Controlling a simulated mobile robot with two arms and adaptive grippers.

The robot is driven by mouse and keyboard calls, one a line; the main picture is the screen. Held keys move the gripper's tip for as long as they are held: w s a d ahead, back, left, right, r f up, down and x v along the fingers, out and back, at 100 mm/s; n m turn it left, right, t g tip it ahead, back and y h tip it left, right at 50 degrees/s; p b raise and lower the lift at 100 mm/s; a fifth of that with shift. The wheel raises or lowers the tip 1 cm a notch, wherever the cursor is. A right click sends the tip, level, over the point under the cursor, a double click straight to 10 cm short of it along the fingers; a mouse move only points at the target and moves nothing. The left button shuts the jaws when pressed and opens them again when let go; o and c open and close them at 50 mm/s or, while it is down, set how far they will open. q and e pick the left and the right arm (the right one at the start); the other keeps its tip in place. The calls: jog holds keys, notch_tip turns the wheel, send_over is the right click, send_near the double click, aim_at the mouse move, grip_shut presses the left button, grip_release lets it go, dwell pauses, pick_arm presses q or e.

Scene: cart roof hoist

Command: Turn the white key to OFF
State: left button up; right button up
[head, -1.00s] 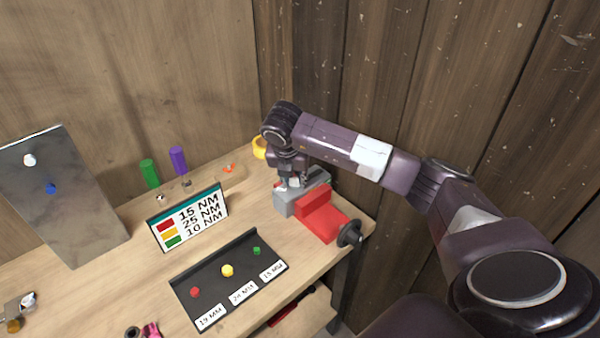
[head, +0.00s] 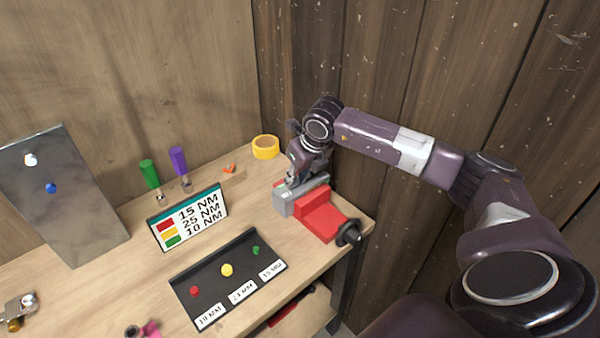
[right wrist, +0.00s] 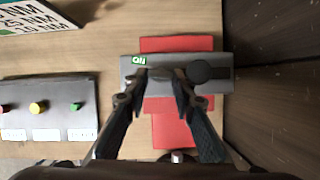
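A white knob (head: 29,160) sits on an upright metal panel (head: 75,215) at the left of the head view; I cannot tell whether it is the white key. My right gripper (head: 291,181) is over the grey jaw block (head: 312,196) of a red vise (head: 322,222). In the right wrist view the gripper (right wrist: 159,74) has its fingertips apart, with no object visible between them. A green ON label (right wrist: 139,60) is on the grey block beside the left fingertip, and a dark round part (right wrist: 200,71) is beside the right one. No OFF label shows. My left gripper is out of view.
A black tray (head: 212,297) with red, yellow and green pieces lies in front of the torque sign (head: 188,217). Green (head: 149,172) and purple (head: 178,160) handled tools stand behind it. Yellow tape (head: 265,147) is behind the vise. A wooden wall is close on the right.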

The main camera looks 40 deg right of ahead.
jog(key=shift+w, duration=0.35)
jog(key=shift+r, duration=0.2)
notch_tip(320, 180, up, 6)
jog(key=p, duration=0.3)
jog(key=shift+s, duration=0.25)
